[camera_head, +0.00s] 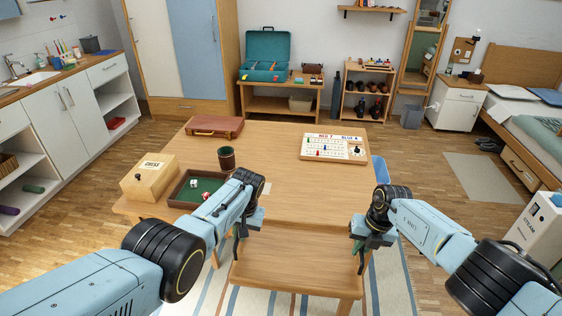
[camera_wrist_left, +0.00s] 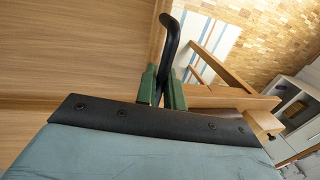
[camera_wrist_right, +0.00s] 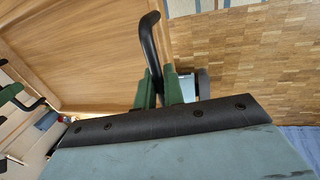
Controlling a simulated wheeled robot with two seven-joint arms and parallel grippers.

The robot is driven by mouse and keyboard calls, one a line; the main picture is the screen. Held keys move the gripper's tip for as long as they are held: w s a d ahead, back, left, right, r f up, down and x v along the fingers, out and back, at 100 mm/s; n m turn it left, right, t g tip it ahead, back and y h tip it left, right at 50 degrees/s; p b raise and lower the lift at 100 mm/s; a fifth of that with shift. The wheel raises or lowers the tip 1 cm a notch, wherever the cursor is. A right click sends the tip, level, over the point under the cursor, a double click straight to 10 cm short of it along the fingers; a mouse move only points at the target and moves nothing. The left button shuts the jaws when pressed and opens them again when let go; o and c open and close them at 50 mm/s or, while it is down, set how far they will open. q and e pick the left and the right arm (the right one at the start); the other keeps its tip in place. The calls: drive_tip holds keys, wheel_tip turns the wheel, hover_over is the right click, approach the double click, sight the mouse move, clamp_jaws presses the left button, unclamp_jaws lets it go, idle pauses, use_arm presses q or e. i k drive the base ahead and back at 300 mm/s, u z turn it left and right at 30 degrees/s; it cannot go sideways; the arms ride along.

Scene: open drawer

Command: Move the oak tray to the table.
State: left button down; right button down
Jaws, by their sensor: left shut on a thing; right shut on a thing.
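The oak tray (camera_head: 295,268) is a flat wooden tray with a black handle at each side, in front of the table (camera_head: 285,185), near its front edge. My left gripper (camera_head: 243,232) is shut on the tray's left black handle (camera_wrist_left: 169,45). My right gripper (camera_head: 358,244) is shut on the right black handle (camera_wrist_right: 150,45). The tray's wooden surface fills much of both wrist views and looks empty. The tray looks roughly level. I cannot tell whether it rests on something below; a wooden leg shows under its front right corner.
On the table are a chess box (camera_head: 150,177), a green-lined dice tray (camera_head: 180,200), a dark cup (camera_head: 227,158), a brown case (camera_head: 214,126) and a white scoreboard (camera_head: 334,148). The table's middle is clear. A white box (camera_head: 538,228) stands at right.

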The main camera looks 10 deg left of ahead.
sight(307, 193)
drive_tip(key=i, duration=1)
